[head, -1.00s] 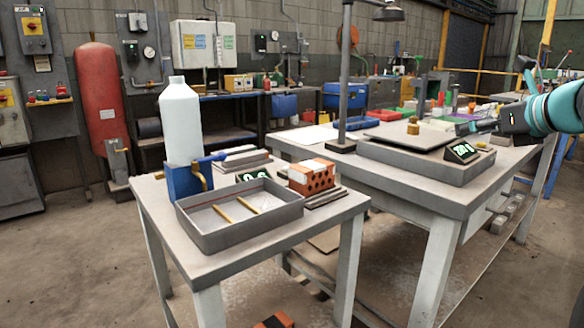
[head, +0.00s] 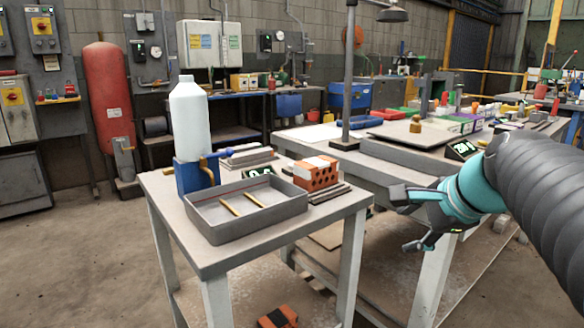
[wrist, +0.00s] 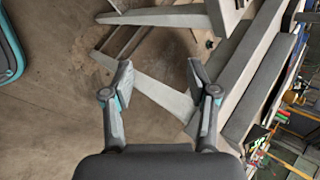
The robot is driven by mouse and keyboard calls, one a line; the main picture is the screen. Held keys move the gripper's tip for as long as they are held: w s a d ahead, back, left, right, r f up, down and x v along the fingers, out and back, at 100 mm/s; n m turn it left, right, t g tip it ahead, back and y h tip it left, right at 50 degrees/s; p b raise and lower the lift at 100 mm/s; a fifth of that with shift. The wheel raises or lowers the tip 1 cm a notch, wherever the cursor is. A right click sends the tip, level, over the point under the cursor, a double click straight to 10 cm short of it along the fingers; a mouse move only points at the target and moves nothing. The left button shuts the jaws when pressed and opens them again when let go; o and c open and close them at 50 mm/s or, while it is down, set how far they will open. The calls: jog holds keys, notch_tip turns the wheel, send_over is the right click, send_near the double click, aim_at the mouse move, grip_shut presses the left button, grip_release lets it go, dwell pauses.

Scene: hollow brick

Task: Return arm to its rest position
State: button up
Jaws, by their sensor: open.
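My gripper (head: 412,220) is at the right in the head view, in front of the larger workbench and to the right of the small table. In the wrist view its two fingers (wrist: 158,82) stand wide apart with nothing between them. Beyond them are pale bench legs and bare floor. My arm bends in from the right edge of the head view and covers part of the larger bench.
The small table (head: 160,185) holds a grey tray (head: 232,235) with two brass rods, a hollow orange brick (head: 316,173) and a white bottle (head: 190,120). The larger bench (head: 385,185) stands behind my gripper. An orange brick (head: 277,318) lies low below the small table.

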jog(key=s+a+f+n+g+h, duration=0.1)
jog(key=s+a+f+n, duration=0.1)
jog(key=s+f+n, duration=0.5)
jog(key=s+a+f+n+g+h, duration=0.1)
jog(key=s+a+f+n, duration=0.2)
jog(key=s+f+n, duration=0.5)
jog(key=shift+s+f+n+h, duration=0.25)
jog(key=shift+n+h, duration=0.15)
jog(key=shift+n, duration=0.7)
